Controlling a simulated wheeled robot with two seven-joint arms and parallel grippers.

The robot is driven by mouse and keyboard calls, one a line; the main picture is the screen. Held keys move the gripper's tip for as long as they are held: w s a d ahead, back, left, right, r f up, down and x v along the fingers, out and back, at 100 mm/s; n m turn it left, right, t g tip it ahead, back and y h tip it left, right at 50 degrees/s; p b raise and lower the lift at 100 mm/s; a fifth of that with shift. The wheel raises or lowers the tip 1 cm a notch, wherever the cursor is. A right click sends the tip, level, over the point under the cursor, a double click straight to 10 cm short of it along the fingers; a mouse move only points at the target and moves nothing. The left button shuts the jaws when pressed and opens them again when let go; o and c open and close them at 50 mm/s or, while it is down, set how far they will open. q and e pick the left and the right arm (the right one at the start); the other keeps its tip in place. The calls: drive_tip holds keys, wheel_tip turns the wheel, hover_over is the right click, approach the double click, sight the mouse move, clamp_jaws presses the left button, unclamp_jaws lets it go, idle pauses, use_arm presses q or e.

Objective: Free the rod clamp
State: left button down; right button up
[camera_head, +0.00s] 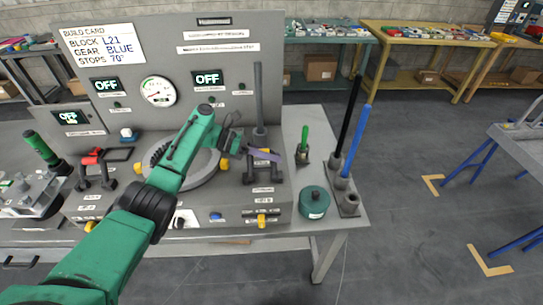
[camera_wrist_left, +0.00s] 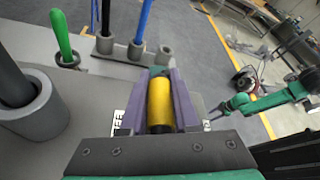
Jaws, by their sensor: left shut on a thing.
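My left gripper (camera_head: 262,154) reaches over the console to a dark clamp fixture (camera_head: 263,175) beside the grey rod (camera_head: 259,95). In the left wrist view, the purple fingers of my left gripper (camera_wrist_left: 160,100) are shut on a yellow cylindrical handle (camera_wrist_left: 160,102), one finger on each side. The rod stands upright in a round collar, and what looks like the same rod and collar (camera_wrist_left: 42,108) shows at the left of the wrist view. The fingers hide part of the fixture. My right gripper (camera_wrist_left: 226,106) shows small at the right of the wrist view; its opening is unclear.
A green-handled tool (camera_head: 304,142), a black rod (camera_head: 349,115), a blue rod (camera_head: 357,140) and a round green-grey pot (camera_head: 314,202) stand right of the fixture. A large ring (camera_head: 187,184) lies under my left arm. The upright panel (camera_head: 180,65) rises behind.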

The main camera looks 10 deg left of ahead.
use_arm(q)
drive_tip(key=shift+a+f, duration=0.1)
drive_tip(key=c, duration=0.7)
unclamp_jaws()
drive_tip(key=shift+w, duration=0.1)
drive_tip(key=shift+w+f, duration=0.15)
drive_tip(key=shift+w, duration=0.05)
drive_tip(key=shift+s, duration=0.1)
drive_tip(key=shift+a+r, duration=0.2)
drive_tip(key=shift+a, duration=0.15)
drive_tip(key=b+v, duration=0.6)
drive_tip(key=v, duration=0.7)
drive_tip(key=shift+a+r, duration=0.1)
drive_tip(key=shift+a, duration=0.25)
